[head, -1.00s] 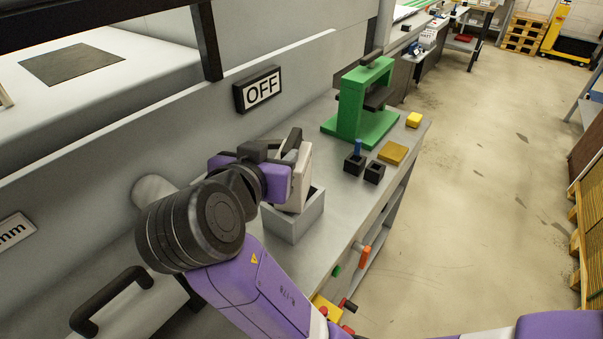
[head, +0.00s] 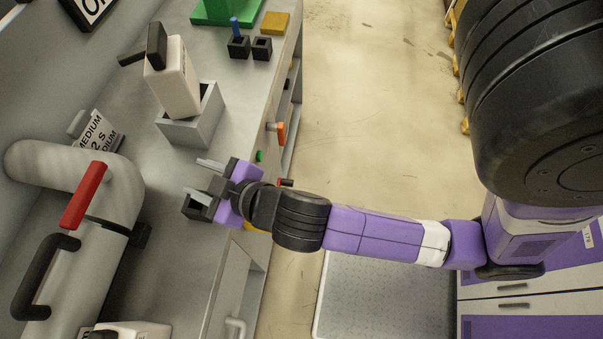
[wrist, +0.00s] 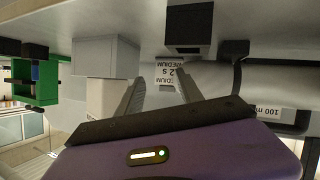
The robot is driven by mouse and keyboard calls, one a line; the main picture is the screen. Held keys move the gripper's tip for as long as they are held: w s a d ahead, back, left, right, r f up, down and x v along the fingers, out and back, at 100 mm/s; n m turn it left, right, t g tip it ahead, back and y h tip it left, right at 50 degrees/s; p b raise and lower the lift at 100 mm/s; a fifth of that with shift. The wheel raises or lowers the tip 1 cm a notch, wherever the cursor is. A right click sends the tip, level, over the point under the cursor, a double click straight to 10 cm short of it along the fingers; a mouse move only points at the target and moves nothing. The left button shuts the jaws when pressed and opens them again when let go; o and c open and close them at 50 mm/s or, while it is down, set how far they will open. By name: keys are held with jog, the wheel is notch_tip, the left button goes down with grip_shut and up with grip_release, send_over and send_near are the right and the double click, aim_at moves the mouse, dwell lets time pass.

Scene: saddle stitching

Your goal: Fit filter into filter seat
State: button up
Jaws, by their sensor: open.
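The filter appears to be the cream block (head: 170,82) with a black handle. It stands tilted in the mouth of the open grey box (head: 186,132), which appears to be the filter seat. How deep it sits, and whether it is down on the floor of the box, I cannot tell. My gripper (head: 203,178) is open and empty, apart from the filter, on the near side of the grey box. The wrist view is upside down; the grey box (wrist: 105,57) and cream block (wrist: 105,97) show left of my open gripper (wrist: 157,86).
A small black box (head: 197,208) stands on the bench close to my fingers. A large pale pipe (head: 75,168) with a red lever (head: 86,196) is at left. Two small black sockets (head: 250,47) and a yellow-brown block (head: 274,23) lie beyond the grey box.

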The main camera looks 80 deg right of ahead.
jog(key=s+a+f+n+y, duration=0.15)
jog(key=s+a+y, duration=0.25)
jog(key=s, duration=0.7)
jog(key=s+r+m+t, duration=0.1)
jog(key=s+r+t, duration=0.1)
jog(key=s+r, duration=0.3)
jog(key=s, duration=0.4)
jog(key=shift+s, duration=0.3)
jog(key=shift+a+r+m, duration=0.1)
jog(key=shift+m, duration=0.15)
